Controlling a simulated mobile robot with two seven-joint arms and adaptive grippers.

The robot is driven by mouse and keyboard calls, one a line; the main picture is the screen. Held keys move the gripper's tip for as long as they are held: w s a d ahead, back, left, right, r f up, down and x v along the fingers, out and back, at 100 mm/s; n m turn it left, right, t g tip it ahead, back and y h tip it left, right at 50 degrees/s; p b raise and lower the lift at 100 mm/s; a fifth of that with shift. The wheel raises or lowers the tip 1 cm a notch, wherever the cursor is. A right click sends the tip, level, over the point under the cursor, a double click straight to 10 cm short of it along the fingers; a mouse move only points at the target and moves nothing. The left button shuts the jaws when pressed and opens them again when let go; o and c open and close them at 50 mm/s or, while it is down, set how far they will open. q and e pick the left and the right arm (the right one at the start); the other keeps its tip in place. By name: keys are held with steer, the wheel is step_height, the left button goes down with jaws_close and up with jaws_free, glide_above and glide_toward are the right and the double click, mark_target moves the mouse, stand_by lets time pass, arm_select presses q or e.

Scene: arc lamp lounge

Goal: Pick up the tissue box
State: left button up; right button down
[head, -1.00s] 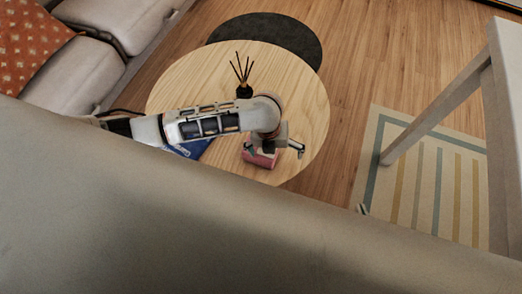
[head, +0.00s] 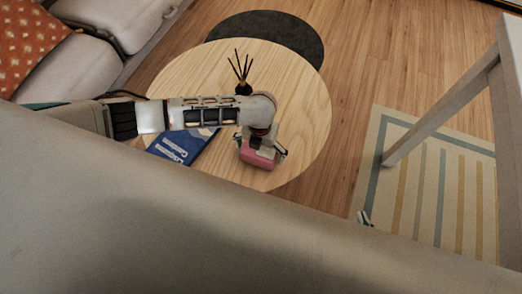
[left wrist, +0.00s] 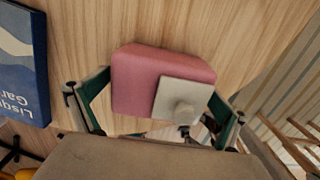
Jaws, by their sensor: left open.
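The tissue box (head: 258,159) is pink and stands on the round wooden table (head: 300,120) near its front edge. In the left wrist view the tissue box (left wrist: 140,75) shows a pale square top with a small tuft. My left gripper (head: 263,152) is over it, open, with one finger on each side. In the left wrist view its fingers (left wrist: 160,105) stand left and right of the box's nearer part; I cannot tell whether they touch it. A small tip of my right gripper (head: 365,218) shows past the sofa back; most of it is hidden.
A blue book (head: 185,147) lies on the table left of the box. A reed diffuser (head: 243,88) stands behind my arm. The sofa back (head: 200,220) fills the foreground. A white table leg (head: 440,110) and striped rug (head: 430,185) are at the right.

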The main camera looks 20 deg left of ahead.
arm_select(q)
steer(key=shift+f, duration=0.55)
steer(key=shift+r, duration=0.1)
steer(key=c, duration=1.4)
